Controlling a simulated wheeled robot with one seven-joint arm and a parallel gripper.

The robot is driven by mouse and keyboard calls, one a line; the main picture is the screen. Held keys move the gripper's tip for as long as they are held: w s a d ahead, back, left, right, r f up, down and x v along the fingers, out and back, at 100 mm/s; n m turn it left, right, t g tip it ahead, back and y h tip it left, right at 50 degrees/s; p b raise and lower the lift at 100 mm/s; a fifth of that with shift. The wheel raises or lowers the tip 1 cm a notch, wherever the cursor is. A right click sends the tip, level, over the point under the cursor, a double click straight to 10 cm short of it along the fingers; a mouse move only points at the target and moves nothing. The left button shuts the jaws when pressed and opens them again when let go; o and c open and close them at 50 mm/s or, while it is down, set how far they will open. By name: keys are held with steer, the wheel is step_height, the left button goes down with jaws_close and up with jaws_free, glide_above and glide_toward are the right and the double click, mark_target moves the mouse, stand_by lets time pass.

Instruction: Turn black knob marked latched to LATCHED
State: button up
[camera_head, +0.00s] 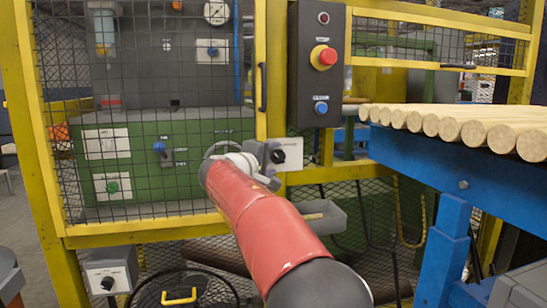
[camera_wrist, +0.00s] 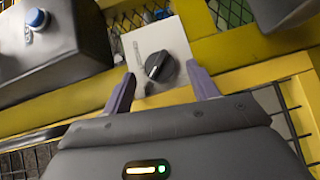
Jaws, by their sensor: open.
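The black knob (camera_wrist: 160,66) sits on a light label plate (camera_wrist: 150,42) fixed to the yellow frame. In the head view the knob (camera_head: 279,156) is just to the right of my gripper. The lettering on the plate is too small to read, so I cannot tell which mark the knob points at. My gripper (camera_wrist: 162,90) is open, with one purple finger on each side of the knob in the wrist view. The fingertips appear apart from the knob; their exact distance from it is unclear.
A dark control box (camera_head: 316,64) with a red stop button (camera_head: 324,57) and a blue button (camera_head: 321,108) is above. Mesh fencing (camera_head: 150,150) lies to the left. A blue rack (camera_head: 440,180) of wooden rods is at the right. Another black knob (camera_head: 108,283) is lower left.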

steer(key=shift+w+d, duration=0.35)
steer(key=shift+w, duration=0.25)
steer(key=c, duration=1)
steer(key=shift+d+r+m+g+p, duration=0.1)
steer(key=shift+r+m+g+p, duration=0.25)
steer(key=shift+p, duration=0.65)
steer(key=shift+m+y+p, duration=0.35)
steer(key=shift+y+p, duration=0.05)
steer(key=shift+y, duration=0.1)
steer(key=shift+f+g, duration=0.15)
steer(key=shift+g, duration=0.3)
steer(key=shift+f, duration=0.1)
